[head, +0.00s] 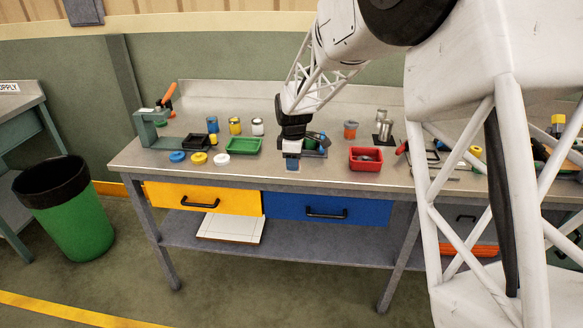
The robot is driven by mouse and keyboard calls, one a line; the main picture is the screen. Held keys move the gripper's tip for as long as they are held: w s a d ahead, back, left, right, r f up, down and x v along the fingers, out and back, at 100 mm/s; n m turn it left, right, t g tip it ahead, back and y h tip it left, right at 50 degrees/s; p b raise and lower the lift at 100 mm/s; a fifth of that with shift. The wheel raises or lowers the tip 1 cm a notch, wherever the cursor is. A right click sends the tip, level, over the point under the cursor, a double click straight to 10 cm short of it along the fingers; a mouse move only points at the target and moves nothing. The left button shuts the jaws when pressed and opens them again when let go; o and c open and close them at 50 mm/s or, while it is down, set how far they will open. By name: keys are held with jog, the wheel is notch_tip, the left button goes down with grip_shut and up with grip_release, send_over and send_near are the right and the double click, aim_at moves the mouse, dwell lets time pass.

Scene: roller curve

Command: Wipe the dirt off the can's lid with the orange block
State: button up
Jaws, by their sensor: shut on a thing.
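My gripper (292,157) points down over the front middle of the workbench. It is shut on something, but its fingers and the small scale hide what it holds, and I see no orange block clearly. A small blue patch shows at its tips. A blue can (212,125), a yellow can (235,126) and a white can (257,127) stand upright left of my gripper. An orange can-like thing (350,130) stands to its right. I cannot tell which can has the dirty lid, and no dirt is visible at this size.
Blue (178,156), yellow (199,158) and white (221,160) discs lie near the front edge. A green tray (243,147) is left of my gripper; a red bin (365,159) is right. A green clamp-like device (152,128) stands far left. My arm hides part of the right side.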

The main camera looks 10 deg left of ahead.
jog(key=w+d+r, duration=0.3)
jog(key=w+r, duration=0.1)
jog(key=w, duration=0.7)
jog(key=w+d+r, duration=0.4)
jog(key=w+r, duration=0.1)
jog(key=w, duration=0.6)
jog(key=shift+r, duration=0.15)
